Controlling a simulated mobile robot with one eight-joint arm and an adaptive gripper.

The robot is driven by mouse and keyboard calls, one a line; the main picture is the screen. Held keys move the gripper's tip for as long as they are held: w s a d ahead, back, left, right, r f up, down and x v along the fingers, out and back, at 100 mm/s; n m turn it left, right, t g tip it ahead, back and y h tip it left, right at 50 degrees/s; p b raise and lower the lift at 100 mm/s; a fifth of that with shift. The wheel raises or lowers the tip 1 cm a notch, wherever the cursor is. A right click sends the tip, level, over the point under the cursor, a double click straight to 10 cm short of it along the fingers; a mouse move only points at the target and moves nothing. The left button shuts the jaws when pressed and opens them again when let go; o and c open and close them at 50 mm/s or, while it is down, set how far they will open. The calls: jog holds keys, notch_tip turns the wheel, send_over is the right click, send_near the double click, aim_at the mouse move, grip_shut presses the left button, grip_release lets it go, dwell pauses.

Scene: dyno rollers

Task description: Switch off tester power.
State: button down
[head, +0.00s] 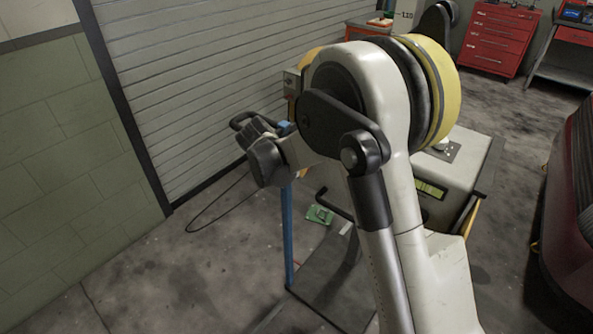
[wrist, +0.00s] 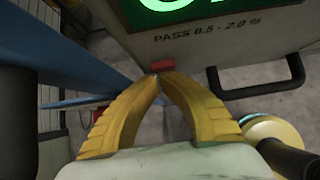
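In the wrist view the tester is a grey housing (wrist: 228,45) with a lit green display (wrist: 165,5) and the printed words "PASS 0.5 - 2.0 %". A small red switch (wrist: 162,66) sits at the housing's lower edge. My gripper (wrist: 163,76) has two yellow fingers with their tips together. Nothing shows between them. The tips are right at the red switch in the picture; I cannot tell whether they touch it. The switch's on or off position is not readable. In the head view my own arm hides the gripper and the switch.
A black handle (wrist: 268,90) projects from the housing's right side. A blue post (head: 288,235) stands on the left. A green board (head: 319,215) lies low near the post. A red tool cabinet (head: 500,38) stands at the back; a dark red car body (head: 572,200) is at right.

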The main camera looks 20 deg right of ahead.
jog(key=shift+r, duration=0.15)
jog(key=shift+r+p, duration=0.5)
jog(key=shift+r, duration=0.2)
jog(key=s+a+f+p+v, duration=0.1)
jog(key=p+v, duration=0.3)
jog(key=v, duration=0.9)
jog(key=shift+a+f, duration=0.4)
jog(key=shift+a, duration=0.05)
jog(key=shift+s, duration=0.2)
